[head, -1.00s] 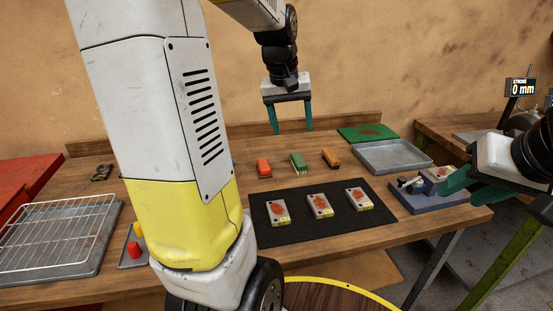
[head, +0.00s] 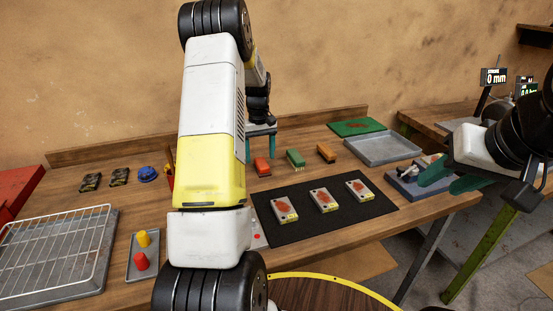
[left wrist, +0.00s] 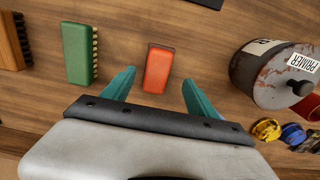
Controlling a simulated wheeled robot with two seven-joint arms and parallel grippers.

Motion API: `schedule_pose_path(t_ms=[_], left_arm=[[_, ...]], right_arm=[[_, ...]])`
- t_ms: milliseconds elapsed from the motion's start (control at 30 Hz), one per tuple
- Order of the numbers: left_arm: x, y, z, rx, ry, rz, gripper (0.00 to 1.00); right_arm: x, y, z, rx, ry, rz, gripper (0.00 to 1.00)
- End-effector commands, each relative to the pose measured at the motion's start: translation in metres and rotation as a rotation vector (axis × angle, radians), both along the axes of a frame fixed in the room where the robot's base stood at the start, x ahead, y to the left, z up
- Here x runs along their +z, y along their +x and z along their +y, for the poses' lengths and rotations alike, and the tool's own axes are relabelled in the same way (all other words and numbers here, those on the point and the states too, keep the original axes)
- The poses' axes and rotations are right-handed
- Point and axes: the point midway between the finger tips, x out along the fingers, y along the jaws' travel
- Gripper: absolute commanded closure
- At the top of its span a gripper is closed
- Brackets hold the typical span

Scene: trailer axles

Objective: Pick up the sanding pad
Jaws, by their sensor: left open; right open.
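A red block (head: 261,166), which looks like the sanding pad, lies flat on the wooden table at the left end of a row with a green brush (head: 295,158) and an orange-brown brush (head: 326,153). In the left wrist view the red block (left wrist: 158,70) has no bristles and lies between and beyond the fingertips. My left gripper (head: 260,148) is open and empty, above and just behind the red block. It shows in the left wrist view (left wrist: 158,80) with a teal finger either side. My right gripper (head: 448,178) is open at the right edge of the table.
A primer pot (left wrist: 270,75) stands right of the red block in the left wrist view. A black mat (head: 310,232) with several rust-marked plates lies in front. A metal tray (head: 382,150) and green sheet (head: 356,127) are at the back right; a wire rack (head: 55,245) is at left.

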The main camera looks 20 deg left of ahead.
Motion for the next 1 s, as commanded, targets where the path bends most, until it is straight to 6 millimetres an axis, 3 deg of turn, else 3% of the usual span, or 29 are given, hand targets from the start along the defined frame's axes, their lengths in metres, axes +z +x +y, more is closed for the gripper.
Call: schedule_pose_path(t_ms=[233, 500, 833, 1000], left_arm=[[-0.037, 0.003, -0.004, -0.002, 0.0, 0.002, 0.33], [-0.042, 0.003, -0.004, -0.001, -0.001, -0.001, 0.33], [-0.042, 0.003, -0.004, -0.001, -0.001, -0.001, 0.98], [-0.042, 0.003, -0.004, -0.001, -0.001, -0.001, 1.0]], right_arm=[[0.0, 0.0, 0.0, 0.0, 0.0, 0.0, 0.57], [0.0, 0.0, 0.0, 0.0, 0.0, 0.0, 0.57], [0.0, 0.0, 0.0, 0.0, 0.0, 0.0, 0.57], [0.0, 0.0, 0.0, 0.0, 0.0, 0.0, 0.57]])
